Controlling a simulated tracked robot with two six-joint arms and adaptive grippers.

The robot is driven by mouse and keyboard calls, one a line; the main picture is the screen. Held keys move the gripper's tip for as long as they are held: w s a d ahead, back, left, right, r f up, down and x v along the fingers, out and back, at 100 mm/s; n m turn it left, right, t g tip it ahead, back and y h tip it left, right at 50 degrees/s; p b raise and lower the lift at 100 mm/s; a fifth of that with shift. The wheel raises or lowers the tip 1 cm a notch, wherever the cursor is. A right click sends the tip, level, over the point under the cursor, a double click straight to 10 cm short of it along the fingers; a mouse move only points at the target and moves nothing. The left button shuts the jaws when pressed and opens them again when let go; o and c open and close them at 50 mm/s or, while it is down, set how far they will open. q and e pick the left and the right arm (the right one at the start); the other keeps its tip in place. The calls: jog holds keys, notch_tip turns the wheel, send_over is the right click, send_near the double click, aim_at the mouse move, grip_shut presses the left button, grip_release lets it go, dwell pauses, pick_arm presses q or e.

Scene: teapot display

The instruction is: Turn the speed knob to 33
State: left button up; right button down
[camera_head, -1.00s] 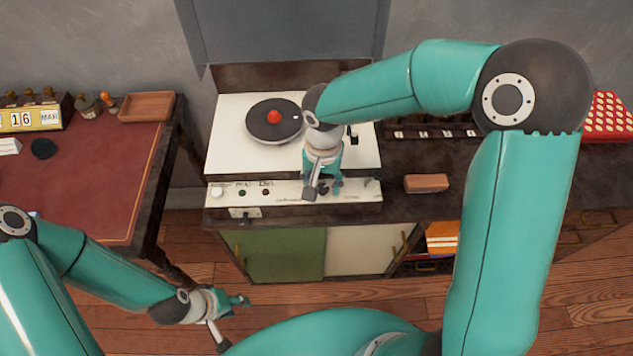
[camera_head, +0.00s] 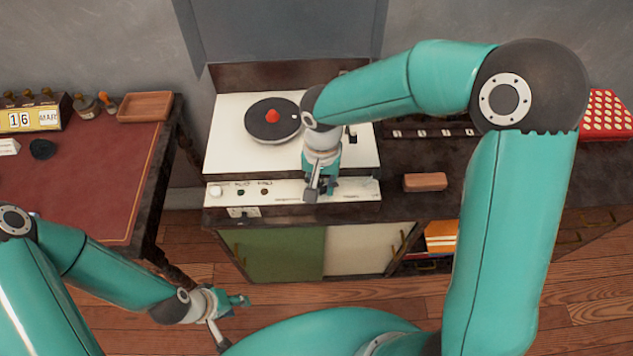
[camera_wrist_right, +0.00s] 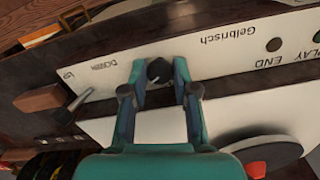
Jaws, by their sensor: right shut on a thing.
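The record player's pale front panel (camera_head: 285,192) faces me, with a row of controls. In the right wrist view a dark round knob (camera_wrist_right: 159,70) with a pale mark sits on this panel (camera_wrist_right: 205,50), between my fingertips. My right gripper (camera_head: 321,190) is at the right part of the panel. In the wrist view my right gripper (camera_wrist_right: 160,78) is shut on this knob, one finger on each side. No speed numbers are readable. My left gripper (camera_head: 240,300) hangs low at the left, away from the player; its jaw opening is unclear.
A black record (camera_head: 272,120) with a red centre lies on the player's white top. A small lever (camera_wrist_right: 75,100) stands near the knob. A brown block (camera_head: 425,182) lies right of the player. A desk (camera_head: 85,190) stands at the left.

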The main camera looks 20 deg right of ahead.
jog(key=shift+w+r+n+b, duration=0.1)
jog(key=shift+w+n+b, duration=0.1)
jog(key=shift+n, duration=0.4)
jog(key=shift+w+r+n+b, duration=0.1)
jog(key=shift+w+n, duration=0.05)
jog(key=shift+n, duration=0.45)
jog(key=n, duration=0.2)
jog(key=shift+n, duration=0.3)
jog(key=n, duration=0.6)
jog(key=shift+r, duration=0.1)
jog(key=shift+n, duration=0.3)
jog(key=c, duration=0.9)
grip_release()
jog(key=shift+s+f, duration=0.1)
jog(key=shift+f, duration=0.1)
